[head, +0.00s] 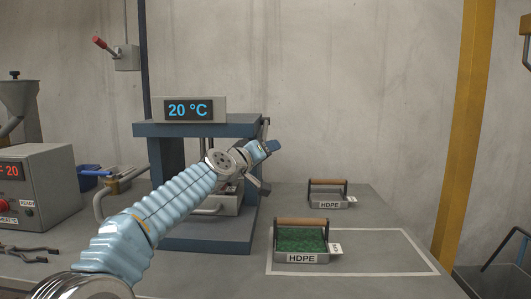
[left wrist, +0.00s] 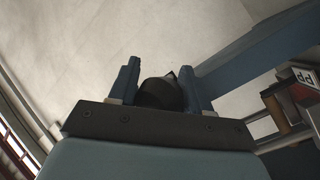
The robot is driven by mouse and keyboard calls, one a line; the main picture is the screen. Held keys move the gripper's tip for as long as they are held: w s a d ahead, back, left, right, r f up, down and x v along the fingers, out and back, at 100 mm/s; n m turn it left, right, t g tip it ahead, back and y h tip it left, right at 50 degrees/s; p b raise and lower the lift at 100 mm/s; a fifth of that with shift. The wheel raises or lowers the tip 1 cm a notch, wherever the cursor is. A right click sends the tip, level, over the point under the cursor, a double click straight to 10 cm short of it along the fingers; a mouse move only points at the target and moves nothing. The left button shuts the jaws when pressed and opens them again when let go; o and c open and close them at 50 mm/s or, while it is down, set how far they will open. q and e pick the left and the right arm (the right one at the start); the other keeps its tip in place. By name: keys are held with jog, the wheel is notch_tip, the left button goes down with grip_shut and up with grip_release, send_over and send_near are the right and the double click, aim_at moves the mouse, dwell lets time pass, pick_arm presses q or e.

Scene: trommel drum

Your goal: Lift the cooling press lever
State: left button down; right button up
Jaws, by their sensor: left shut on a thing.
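The cooling press is a blue frame (head: 205,243) with a display (head: 190,109) reading 20 °C on top. Part of the lever (head: 266,128) shows at the press's right side, mostly hidden by my left gripper (head: 265,150). My left arm reaches across the front of the press, hiding much of its inside. In the left wrist view, the two fingers (left wrist: 159,88) are shut on a dark rounded knob (left wrist: 160,94), which seems to be the lever's end. My right gripper is in neither view.
A tray marked HDPE (head: 302,258) with green granules and a wooden handle stands in a white outline right of the press. Another HDPE tray (head: 328,202) stands behind it. A grey heater box (head: 48,185) stands left. Tongs (head: 30,253) lie front left.

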pick_arm(q)
jog(key=shift+s+r, duration=0.15)
jog(key=shift+r, duration=0.6)
jog(key=shift+s+r, duration=0.1)
jog(key=shift+r, duration=0.65)
jog(key=c, duration=0.5)
grip_release()
jog(key=shift+s, duration=0.1)
jog(key=shift+c, duration=0.2)
jog(key=shift+f, duration=0.1)
jog(key=shift+s+a+f, duration=0.1)
jog(key=b+v, duration=0.4)
jog(key=v, duration=0.9)
jog(key=shift+s+b, duration=0.2)
jog(key=shift+b, duration=0.15)
jog(key=shift+a, duration=0.15)
